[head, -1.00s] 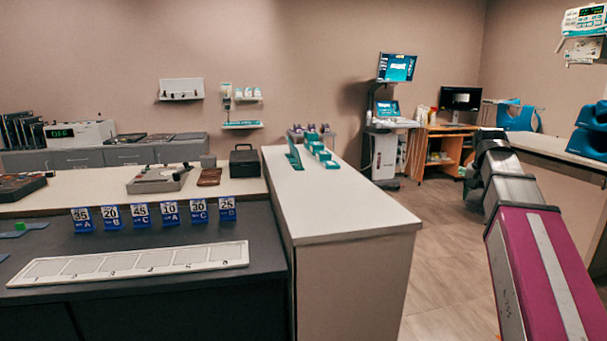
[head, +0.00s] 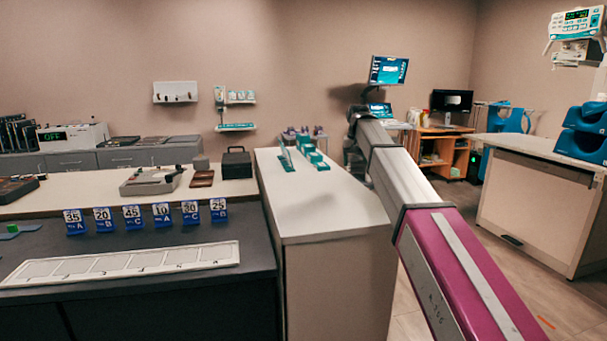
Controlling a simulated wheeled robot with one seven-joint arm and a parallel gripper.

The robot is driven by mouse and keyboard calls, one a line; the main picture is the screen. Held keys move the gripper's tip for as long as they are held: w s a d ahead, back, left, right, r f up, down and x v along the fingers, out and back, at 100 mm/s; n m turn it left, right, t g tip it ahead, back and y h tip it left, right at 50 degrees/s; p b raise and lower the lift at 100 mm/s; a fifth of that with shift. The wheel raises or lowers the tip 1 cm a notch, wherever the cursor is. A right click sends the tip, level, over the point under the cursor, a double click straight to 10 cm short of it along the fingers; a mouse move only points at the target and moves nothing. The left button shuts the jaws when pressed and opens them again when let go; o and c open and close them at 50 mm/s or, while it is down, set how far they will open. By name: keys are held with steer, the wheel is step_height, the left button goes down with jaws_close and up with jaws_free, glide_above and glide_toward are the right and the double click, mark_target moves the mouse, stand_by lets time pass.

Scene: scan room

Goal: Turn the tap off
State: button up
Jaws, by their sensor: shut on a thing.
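I cannot make out a tap in the head view. My arm reaches forward from the lower right, past the right side of the white-topped counter (head: 333,212). Its far end stops in front of the screen cart at the back. My gripper does not show; it is hidden beyond the arm's far end, so I cannot see what it is on.
A dark desk (head: 255,262) on the left holds a row of numbered blue cards (head: 133,218) and a long white strip tray (head: 120,264). Teal boxes (head: 318,160) stand on the counter. Another white counter (head: 530,200) is at right.

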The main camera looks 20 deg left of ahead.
steer(key=w+a+r+n, duration=0.1)
steer(key=a+r+n, duration=0.15)
steer(key=a, duration=2.15)
steer(key=n, duration=0.1)
glide_above(316, 179)
steer(key=shift+y, duration=0.3)
steer(key=f, duration=0.7)
steer(key=shift+s+d+f, duration=0.2)
steer(key=shift+s, duration=0.1)
steer(key=shift+f, duration=2.1)
steer(key=o, duration=0.8)
steer(key=shift+f, duration=0.1)
steer(key=shift+o, duration=0.2)
